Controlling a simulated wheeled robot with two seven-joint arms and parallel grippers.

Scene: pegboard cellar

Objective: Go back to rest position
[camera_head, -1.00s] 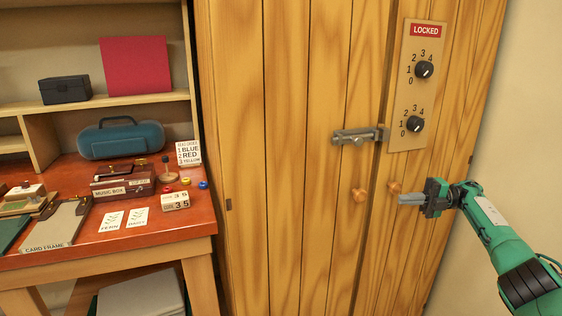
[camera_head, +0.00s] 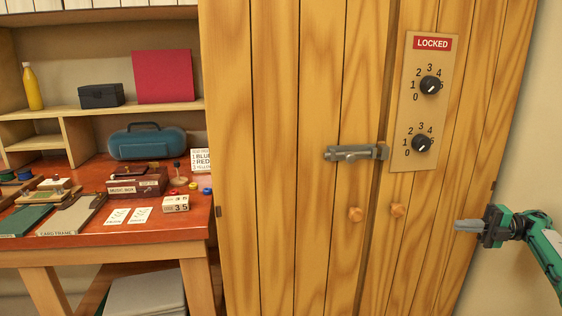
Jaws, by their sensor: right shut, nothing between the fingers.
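My right gripper (camera_head: 468,226) is in the camera_head view at the lower right. Its fingers are shut and empty, pointing left. It hangs in front of the right cabinet door, to the right of the right wooden knob (camera_head: 397,210) and apart from it. The wooden cabinet (camera_head: 290,200) stands shut, with a metal latch (camera_head: 357,152) across its two doors. A dial panel (camera_head: 412,107) carries a red LOCKED sign (camera_head: 432,43), an upper dial (camera_head: 430,84) and a lower dial (camera_head: 421,143). My left gripper is not in view.
At the left, a red-topped workbench (camera_head: 140,233) holds a music box (camera_head: 137,184), a teal case (camera_head: 147,143), cards and a card frame (camera_head: 72,215). A shelf above holds a yellow bottle (camera_head: 33,87). Bare wall lies right of the cabinet.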

